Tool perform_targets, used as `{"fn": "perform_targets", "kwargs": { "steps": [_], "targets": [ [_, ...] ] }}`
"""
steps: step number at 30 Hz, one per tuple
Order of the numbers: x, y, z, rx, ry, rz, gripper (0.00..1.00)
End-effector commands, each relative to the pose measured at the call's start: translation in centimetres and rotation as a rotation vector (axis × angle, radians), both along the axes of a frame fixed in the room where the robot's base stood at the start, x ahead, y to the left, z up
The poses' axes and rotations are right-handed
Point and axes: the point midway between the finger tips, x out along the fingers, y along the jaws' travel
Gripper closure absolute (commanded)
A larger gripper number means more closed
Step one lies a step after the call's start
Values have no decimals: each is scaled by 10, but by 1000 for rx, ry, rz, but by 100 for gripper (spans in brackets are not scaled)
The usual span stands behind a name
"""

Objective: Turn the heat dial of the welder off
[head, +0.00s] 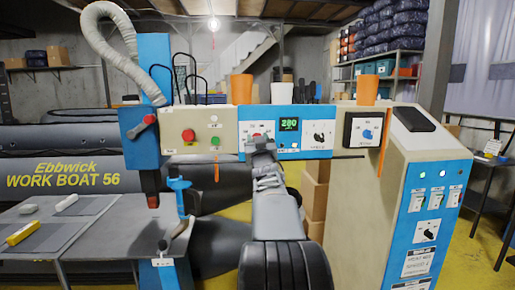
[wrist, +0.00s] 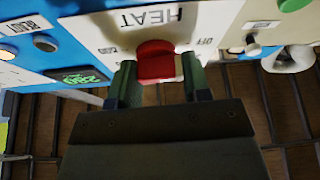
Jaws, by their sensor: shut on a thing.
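The heat dial is a red knob (wrist: 155,62) on a white panel marked HEAT, which appears upside down in the wrist view. A label that looks like OFF sits beside the knob, on its right in that view. My gripper (wrist: 159,72) has one finger on each side of the knob and is shut on it. In the head view my gripper (head: 264,145) reaches the welder's control panel (head: 222,118) and mostly hides the dial. The green display (head: 289,124) beside it reads 280. The knob's exact pointer direction is hard to make out.
A red button (head: 188,135) and a green button (head: 215,141) are left of the dial. A black knob (head: 319,137) and a blue knob (head: 367,134) are to the right. Orange cups (head: 242,88) stand on the panel's top. A worktable (head: 90,215) is at lower left.

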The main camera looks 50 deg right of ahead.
Motion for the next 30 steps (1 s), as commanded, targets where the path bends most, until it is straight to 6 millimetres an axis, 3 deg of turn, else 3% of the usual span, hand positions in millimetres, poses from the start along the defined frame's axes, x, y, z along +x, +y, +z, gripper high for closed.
{"fn": "perform_targets", "kwargs": {
  "steps": [22, 23, 30],
  "targets": [
    [0, 0, 0, -62, 53, 1, 80],
    [0, 0, 0, -62, 53, 1, 53],
    [0, 0, 0, -61, 52, 0, 31]
  ]
}}
